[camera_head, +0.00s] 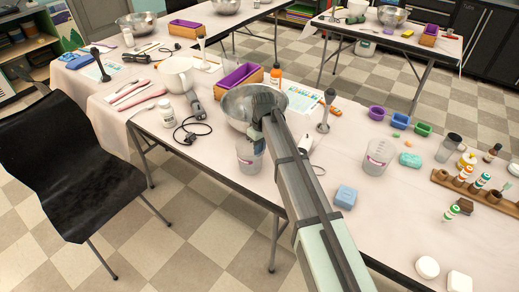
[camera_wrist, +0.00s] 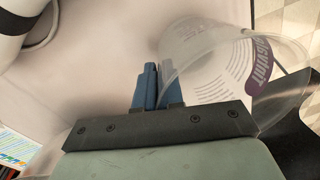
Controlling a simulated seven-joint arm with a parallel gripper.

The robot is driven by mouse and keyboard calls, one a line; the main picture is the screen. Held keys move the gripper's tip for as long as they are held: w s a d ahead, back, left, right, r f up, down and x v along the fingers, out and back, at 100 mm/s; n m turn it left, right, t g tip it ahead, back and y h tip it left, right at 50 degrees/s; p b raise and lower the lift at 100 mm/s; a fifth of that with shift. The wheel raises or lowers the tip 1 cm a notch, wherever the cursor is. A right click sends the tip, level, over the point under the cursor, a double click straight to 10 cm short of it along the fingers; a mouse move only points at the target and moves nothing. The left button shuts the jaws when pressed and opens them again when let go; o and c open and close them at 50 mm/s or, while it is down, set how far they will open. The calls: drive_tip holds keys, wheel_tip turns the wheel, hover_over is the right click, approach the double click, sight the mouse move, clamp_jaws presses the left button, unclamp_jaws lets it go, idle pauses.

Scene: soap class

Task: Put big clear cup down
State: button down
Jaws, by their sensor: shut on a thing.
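The big clear cup (camera_head: 248,160) has a purple label and is by the table's front edge, below the metal bowl. My gripper (camera_head: 257,146) comes in from above, shut on the cup's wall near its rim. In the wrist view, the blue fingers (camera_wrist: 158,88) are close together at the cup's wall, and the clear cup (camera_wrist: 215,70) extends to the right with its label showing. I cannot tell whether its base touches the table. A second clear cup (camera_head: 378,157) with a label stands on the table to the right.
The metal bowl (camera_head: 238,106) is close behind the held cup. A blue block (camera_head: 345,196) and a teal soap (camera_head: 411,160) lie on the pale table (camera_head: 390,215). A cabled dark tool (camera_head: 196,108) lies left. A black chair (camera_head: 65,165) stands in front. Clear tabletop shows right of my arm.

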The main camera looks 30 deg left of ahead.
drive_tip(key=shift+f, duration=0.1)
drive_tip(key=c, duration=1.3)
unclamp_jaws()
drive_tip(key=shift+o, duration=0.2)
wheel_tip(320, 180, up, 12)
drive_tip(key=w, duration=0.1)
drive_tip(key=shift+d, duration=0.15)
